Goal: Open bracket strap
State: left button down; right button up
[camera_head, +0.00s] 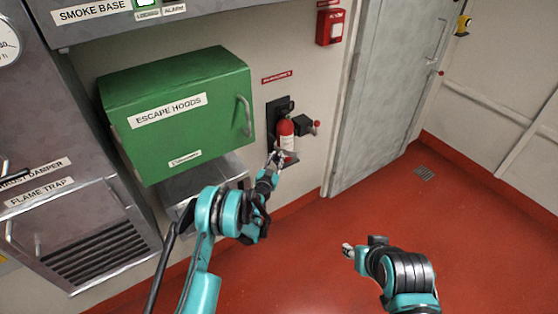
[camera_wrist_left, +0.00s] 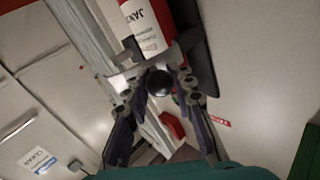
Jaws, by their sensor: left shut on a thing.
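The red fire extinguisher (camera_head: 286,137) with a white label hangs in a black bracket (camera_head: 272,112) on the wall; its labelled body also shows at the top of the left wrist view (camera_wrist_left: 147,28). A grey metal strap (camera_wrist_left: 124,72) crosses the extinguisher there, with a round black knob (camera_wrist_left: 159,83) in front of it. My left gripper (camera_head: 275,158) is at the extinguisher's lower part, its fingers shut around the knob. My right gripper (camera_head: 348,250) is away from the wall above the floor, apart from everything; its finger opening is too small to judge.
A green escape hoods box (camera_head: 180,112) juts from the wall left of the extinguisher, above a grey metal box (camera_head: 205,182). A black fitting with a red knob (camera_head: 316,124) is just right of the extinguisher. A grey door (camera_head: 388,90) stands farther right. The red floor is clear.

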pick_arm(q)
jog(key=shift+a+m+h, duration=0.55)
jog(key=shift+m+h, duration=0.05)
jog(key=shift+h, duration=0.3)
jog(key=shift+g, duration=0.3)
jog(key=c, duration=1.3)
grip_release()
jog(key=shift+o, duration=0.2)
notch_tip(320, 180, up, 10)
jog(key=shift+r, duration=0.1)
